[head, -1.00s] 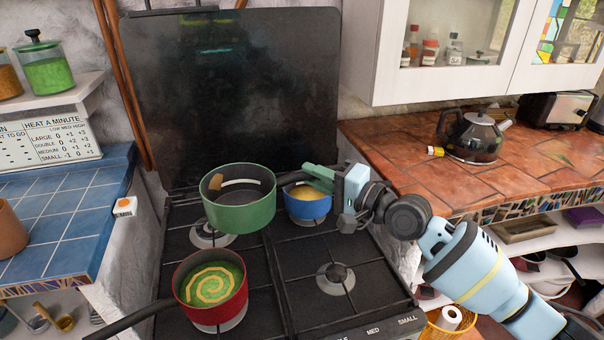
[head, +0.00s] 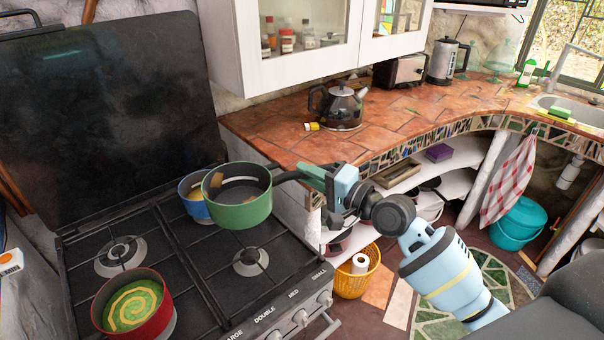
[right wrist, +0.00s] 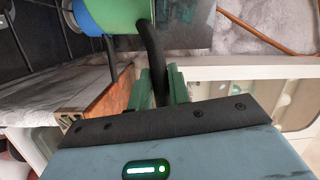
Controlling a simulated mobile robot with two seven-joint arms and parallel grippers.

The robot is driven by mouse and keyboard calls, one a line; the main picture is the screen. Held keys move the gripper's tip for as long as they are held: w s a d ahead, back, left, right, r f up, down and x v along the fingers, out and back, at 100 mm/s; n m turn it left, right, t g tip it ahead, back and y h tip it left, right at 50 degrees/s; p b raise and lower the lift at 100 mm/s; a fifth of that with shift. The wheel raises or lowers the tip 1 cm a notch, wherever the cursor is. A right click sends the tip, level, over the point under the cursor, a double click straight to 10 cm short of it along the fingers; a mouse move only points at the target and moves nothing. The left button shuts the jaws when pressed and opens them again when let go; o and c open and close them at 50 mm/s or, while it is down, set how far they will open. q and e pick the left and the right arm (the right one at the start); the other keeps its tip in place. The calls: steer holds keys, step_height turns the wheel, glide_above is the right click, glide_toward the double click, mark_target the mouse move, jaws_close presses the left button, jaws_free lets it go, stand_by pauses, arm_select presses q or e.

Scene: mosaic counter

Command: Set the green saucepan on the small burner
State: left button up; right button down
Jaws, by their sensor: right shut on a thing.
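The green saucepan (head: 240,215) is held level above the right side of the hob, partly covering the blue pot (head: 196,208) behind it. My right gripper (head: 312,178) is shut on its dark handle; the right wrist view shows the handle (right wrist: 150,50) between the green fingers (right wrist: 160,88). A tan piece and a pale curved streak show inside the pan. A bare burner (head: 250,262) is at the front right, below the pan, and another bare burner (head: 120,254) is at the back left. Which is the small one is not clear. My left gripper is out of view.
A red pot (head: 160,312) with a green and yellow swirl stands on the front-left burner. Knobs (head: 300,317) labelled large, double, med and small line the stove's front edge. A tiled counter (head: 270,128) with a kettle (head: 338,106) lies behind my arm.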

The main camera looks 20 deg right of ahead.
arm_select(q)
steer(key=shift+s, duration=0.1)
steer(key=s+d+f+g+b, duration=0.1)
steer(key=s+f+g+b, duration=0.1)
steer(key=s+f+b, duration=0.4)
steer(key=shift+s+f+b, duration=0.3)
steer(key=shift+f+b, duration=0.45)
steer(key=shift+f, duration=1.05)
arm_select(e)
step_height(320, 180, down, 15)
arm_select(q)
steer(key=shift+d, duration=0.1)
